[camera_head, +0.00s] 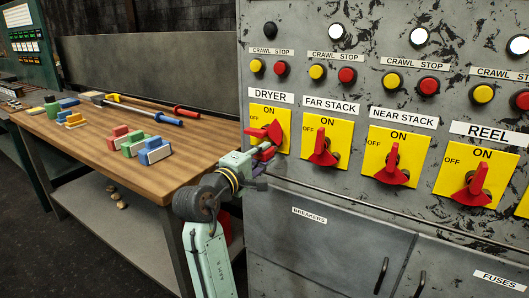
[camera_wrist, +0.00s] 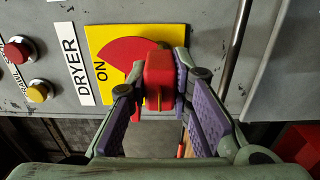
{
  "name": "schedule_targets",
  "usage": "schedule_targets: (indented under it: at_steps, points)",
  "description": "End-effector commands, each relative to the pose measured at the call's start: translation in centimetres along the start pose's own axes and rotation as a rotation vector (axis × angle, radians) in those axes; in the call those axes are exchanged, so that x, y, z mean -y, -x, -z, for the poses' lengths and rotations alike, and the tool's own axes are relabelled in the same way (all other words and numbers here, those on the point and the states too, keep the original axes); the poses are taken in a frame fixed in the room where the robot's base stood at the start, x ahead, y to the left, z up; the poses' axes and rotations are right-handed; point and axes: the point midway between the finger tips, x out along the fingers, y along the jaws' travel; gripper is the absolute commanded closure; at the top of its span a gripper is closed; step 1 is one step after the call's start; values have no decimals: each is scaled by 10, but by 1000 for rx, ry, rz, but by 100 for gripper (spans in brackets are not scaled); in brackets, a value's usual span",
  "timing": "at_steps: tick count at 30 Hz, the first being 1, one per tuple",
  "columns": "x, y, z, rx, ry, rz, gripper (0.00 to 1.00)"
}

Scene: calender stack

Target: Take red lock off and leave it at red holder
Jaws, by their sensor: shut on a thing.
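The red lock (camera_wrist: 158,75) is a small red block at the DRYER switch. In the wrist view it sits between my fingertips, in front of the red switch dial (camera_wrist: 122,52) on its yellow plate. My gripper (camera_wrist: 160,88) is shut on it. In the head view my gripper (camera_head: 262,155) is at the lower edge of the DRYER plate, and the lock is partly hidden by the fingers. I cannot tell whether the lock still touches the switch handle. A red block with a pale front, apparently the red holder (camera_head: 118,138), stands on the wooden bench.
Green (camera_head: 133,145) and blue (camera_head: 154,152) blocks stand beside the red one. Tools with long handles (camera_head: 150,110) lie behind them. The grey cabinet (camera_head: 340,250) has more red switches to the right and a thin rail below them. The bench's front right is clear.

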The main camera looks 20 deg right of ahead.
Motion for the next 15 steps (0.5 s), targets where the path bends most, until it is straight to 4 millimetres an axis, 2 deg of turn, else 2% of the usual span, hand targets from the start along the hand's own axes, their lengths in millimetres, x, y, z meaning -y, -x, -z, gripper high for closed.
schedule_targets:
  at_steps: [15]
  points:
    - [0, 18, 1, -2, 0, -1, 100]
